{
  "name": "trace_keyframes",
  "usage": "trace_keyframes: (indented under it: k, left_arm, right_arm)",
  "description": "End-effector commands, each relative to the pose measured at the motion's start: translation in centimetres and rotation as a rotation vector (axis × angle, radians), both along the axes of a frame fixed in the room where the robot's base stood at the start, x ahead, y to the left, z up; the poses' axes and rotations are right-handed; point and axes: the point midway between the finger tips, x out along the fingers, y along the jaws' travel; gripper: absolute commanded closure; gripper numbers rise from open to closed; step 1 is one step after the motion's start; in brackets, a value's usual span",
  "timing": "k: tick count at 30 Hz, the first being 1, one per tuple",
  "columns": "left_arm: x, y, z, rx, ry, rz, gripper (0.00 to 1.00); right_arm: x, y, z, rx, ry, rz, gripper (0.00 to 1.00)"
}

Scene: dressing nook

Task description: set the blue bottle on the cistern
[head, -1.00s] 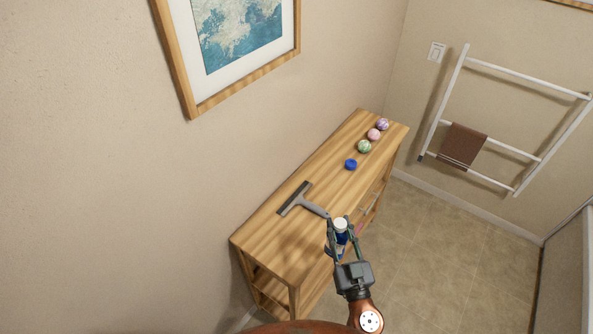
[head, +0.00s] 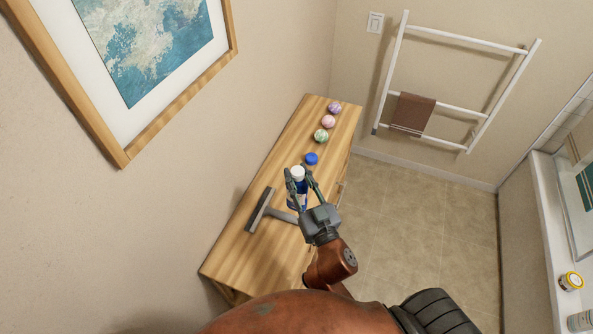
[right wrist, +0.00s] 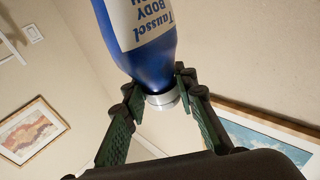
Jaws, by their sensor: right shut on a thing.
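The blue bottle (head: 302,200) has a white cap and stands out between the fingers of my right gripper (head: 298,178) in the head view. The gripper is shut on it over the wooden cabinet. I cannot tell whether the bottle's base touches the cabinet top. No cistern is in view. My left gripper is not in view.
The wooden cabinet (head: 238,250) bears a grey squeegee (head: 262,212), a blue round item (head: 311,158) and three marbled balls. A towel rack (head: 455,106) with a brown towel (head: 412,114) stands beyond. A white ledge (head: 550,240) at right bears jars. The tiled floor between is clear.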

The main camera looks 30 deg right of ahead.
Motion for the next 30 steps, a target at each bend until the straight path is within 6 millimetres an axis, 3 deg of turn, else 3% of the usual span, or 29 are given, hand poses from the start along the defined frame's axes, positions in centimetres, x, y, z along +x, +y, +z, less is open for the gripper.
trace_keyframes:
  k: [3, 8, 12, 16, 24, 30]
  left_arm:
    - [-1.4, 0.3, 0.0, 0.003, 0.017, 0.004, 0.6]
    - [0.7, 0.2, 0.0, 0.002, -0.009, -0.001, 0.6]
    - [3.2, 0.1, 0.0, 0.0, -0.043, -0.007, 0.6]
    - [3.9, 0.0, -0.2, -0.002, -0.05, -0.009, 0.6]
    - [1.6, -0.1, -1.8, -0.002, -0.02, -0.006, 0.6]
    - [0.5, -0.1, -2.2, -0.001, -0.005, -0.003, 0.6]
  right_arm:
    - [0.1, 0.0, 0.7, -0.002, 0.001, 0.009, 1.0]
    - [1.5, -0.1, 0.3, -0.01, 0.005, 0.015, 1.0]
    - [4.6, -0.6, -1.1, -0.012, 0.006, 0.013, 1.0]
    - [7.6, -1.1, -2.5, -0.012, 0.005, 0.012, 1.0]
    - [12.1, -1.7, -7.0, -0.009, 0.007, 0.013, 1.0]
    - [13.3, -1.9, -8.2, -0.009, 0.005, 0.013, 1.0]
